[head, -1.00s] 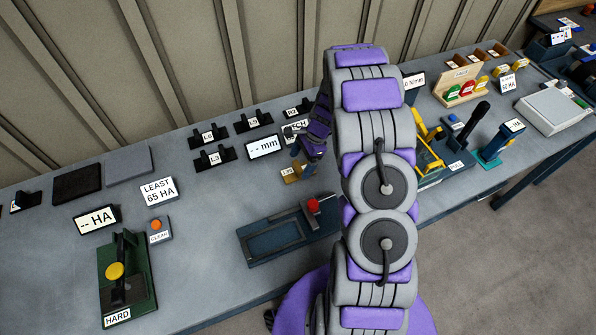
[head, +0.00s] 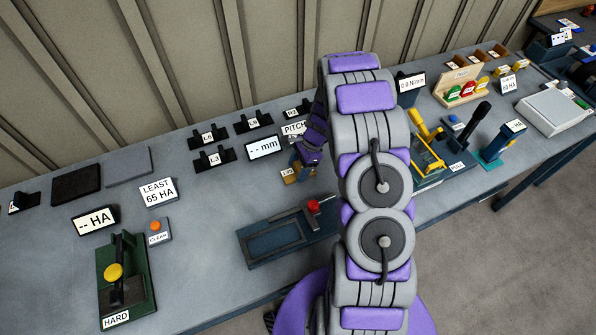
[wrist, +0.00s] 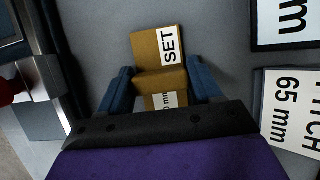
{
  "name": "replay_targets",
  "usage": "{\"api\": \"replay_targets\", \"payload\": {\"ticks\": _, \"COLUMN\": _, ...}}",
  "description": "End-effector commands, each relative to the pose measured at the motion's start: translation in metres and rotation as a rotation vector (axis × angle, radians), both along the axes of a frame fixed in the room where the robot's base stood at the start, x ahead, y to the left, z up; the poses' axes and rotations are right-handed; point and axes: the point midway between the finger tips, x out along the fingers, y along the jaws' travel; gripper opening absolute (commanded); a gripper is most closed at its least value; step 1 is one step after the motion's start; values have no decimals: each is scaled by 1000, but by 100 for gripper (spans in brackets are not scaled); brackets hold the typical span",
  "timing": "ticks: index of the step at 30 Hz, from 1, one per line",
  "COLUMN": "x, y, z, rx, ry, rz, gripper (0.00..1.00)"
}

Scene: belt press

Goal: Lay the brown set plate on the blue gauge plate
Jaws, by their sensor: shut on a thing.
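The brown set plate (head: 298,174) shows at the back middle of the bench in the head view, below the "-- mm" display. In the wrist view the set plate (wrist: 158,48) carries a white SET label and sits between my blue fingers. My gripper (wrist: 161,88) is shut on it. I cannot tell whether the plate is clear of the bench. The dark blue gauge plate (head: 275,243), with a framed recess and a red knob at its right end, lies nearer the bench's front. My gripper is behind it, apart from it. My arm hides part of its right side.
The "-- mm" display (head: 264,147) and PITCH sign (head: 293,128) stand close behind my gripper. Black holders (head: 214,158) stand to the left. A green hardness tester (head: 125,280) is at far left. Bare bench lies between the set plate and the blue plate.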

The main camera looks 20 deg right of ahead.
Motion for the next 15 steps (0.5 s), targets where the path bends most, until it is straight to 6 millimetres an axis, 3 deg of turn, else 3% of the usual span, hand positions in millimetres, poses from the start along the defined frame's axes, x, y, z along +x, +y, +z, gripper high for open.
{"api": "replay_targets", "payload": {"ticks": 11, "x": 0, "y": 0, "z": 0, "rx": 0, "ry": -1, "rz": 0, "gripper": 0}}
{"api": "replay_targets", "payload": {"ticks": 15, "x": 0, "y": 0, "z": 1, "rx": 0, "ry": -1, "rz": 0, "gripper": 0}}
